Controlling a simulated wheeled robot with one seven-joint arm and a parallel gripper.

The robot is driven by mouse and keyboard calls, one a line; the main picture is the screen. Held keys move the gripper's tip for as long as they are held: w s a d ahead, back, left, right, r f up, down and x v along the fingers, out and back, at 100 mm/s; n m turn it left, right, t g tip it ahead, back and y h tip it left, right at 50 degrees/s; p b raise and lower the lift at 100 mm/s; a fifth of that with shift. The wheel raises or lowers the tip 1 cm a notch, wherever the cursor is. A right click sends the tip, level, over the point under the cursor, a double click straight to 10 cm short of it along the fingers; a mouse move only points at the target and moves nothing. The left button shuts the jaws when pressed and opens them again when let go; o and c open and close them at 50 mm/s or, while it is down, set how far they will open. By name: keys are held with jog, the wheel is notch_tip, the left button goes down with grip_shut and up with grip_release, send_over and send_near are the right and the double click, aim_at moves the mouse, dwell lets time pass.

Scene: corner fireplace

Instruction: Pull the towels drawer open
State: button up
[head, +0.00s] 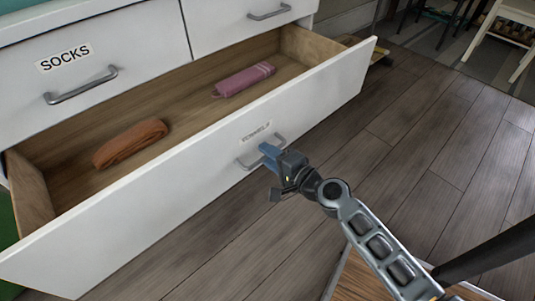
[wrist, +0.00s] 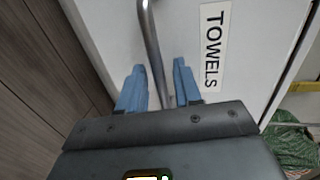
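The towels drawer (head: 190,187) is a wide white-fronted drawer with a wooden inside, and it stands well out from the cabinet. A brown rolled towel (head: 130,143) and a pink one (head: 244,80) lie in it. Its front bears a TOWELS label (wrist: 213,45) and a grey bar handle (head: 245,163), which shows in the wrist view (wrist: 152,40). My gripper (head: 268,152) is at the handle, its blue fingers (wrist: 159,80) on either side of the bar. Narrow gaps show between bar and fingers, so it looks open around the handle.
The white cabinet's closed SOCKS drawer (head: 95,75) is above at the left, with another closed drawer (head: 240,18) to its right. Bare wooden floor (head: 400,130) lies in front and to the right. White furniture legs (head: 487,25) stand at the far right.

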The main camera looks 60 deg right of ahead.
jog(key=v, duration=0.7)
jog(key=shift+b, duration=0.35)
jog(key=s+a+r+n+g+y, duration=0.1)
jog(key=s+a+r+n, duration=0.2)
jog(key=s+a+n, duration=0.7)
jog(key=s+a+r+n+y, duration=0.3)
jog(key=s+a+r+n, duration=0.45)
jog(key=r+n, duration=0.3)
notch_tip(320, 180, up, 30)
jog(key=p, duration=3)
jog(key=shift+n+t+p, duration=0.35)
jog(key=shift+t, duration=0.05)
